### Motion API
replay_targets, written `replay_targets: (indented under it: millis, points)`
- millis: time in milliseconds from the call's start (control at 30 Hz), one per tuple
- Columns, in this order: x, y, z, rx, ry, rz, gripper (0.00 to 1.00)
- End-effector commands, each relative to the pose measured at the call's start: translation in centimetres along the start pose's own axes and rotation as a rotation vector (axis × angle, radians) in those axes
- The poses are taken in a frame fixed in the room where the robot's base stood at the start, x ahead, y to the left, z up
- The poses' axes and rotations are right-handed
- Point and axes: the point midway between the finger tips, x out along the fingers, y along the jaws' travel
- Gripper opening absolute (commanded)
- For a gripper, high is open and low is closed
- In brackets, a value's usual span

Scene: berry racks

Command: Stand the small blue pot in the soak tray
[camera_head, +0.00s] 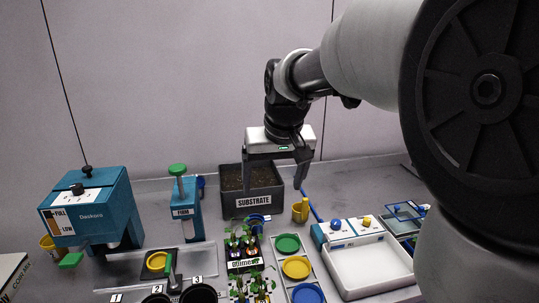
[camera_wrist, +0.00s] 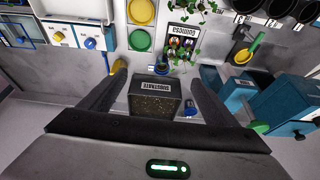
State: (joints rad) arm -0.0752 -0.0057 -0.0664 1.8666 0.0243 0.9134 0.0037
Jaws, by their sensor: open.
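A small blue pot (camera_head: 257,218) is on the bench just in front of the substrate bin; it also shows in the wrist view (camera_wrist: 159,69). Its exact pose is too small to tell. A second blue item (camera_head: 201,182), perhaps another pot, is partly hidden behind the FIRM device and shows beside the bin in the wrist view (camera_wrist: 190,108). The white, shallow soak tray (camera_head: 345,289) is at the right, and looks empty. My gripper (camera_head: 273,186) is open and empty, above the bin area; its fingers spread either side of the bin in the wrist view (camera_wrist: 159,76).
The dark substrate bin (camera_head: 254,204) stands at the back. A yellow pot (camera_head: 300,211) is right of the blue pot. Green, yellow and blue discs (camera_head: 296,267) and potted plants (camera_head: 243,265) are in front. The FIRM device (camera_head: 186,210) and teal dispenser (camera_head: 93,210) stand left.

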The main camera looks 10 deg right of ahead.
Motion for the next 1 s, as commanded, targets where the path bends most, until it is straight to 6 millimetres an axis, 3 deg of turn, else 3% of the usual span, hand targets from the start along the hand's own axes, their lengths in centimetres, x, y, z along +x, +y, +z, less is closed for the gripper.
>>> replay_targets:
  millis: [33, 100, 300, 467, 800, 1000]
  points:
    - [2.8, -0.2, -1.7, -0.002, -0.023, 0.004, 0.82]
    - [5.2, -0.3, -3.7, -0.003, -0.04, 0.01, 0.82]
    - [9.8, -0.7, -6.6, -0.01, -0.064, 0.021, 0.82]
    - [11.6, -0.8, -6.9, -0.011, -0.068, 0.023, 0.82]
    - [18.8, -0.5, -6.2, -0.011, -0.071, 0.024, 0.82]
    - [21.9, -0.5, -6.1, -0.01, -0.069, 0.023, 0.82]
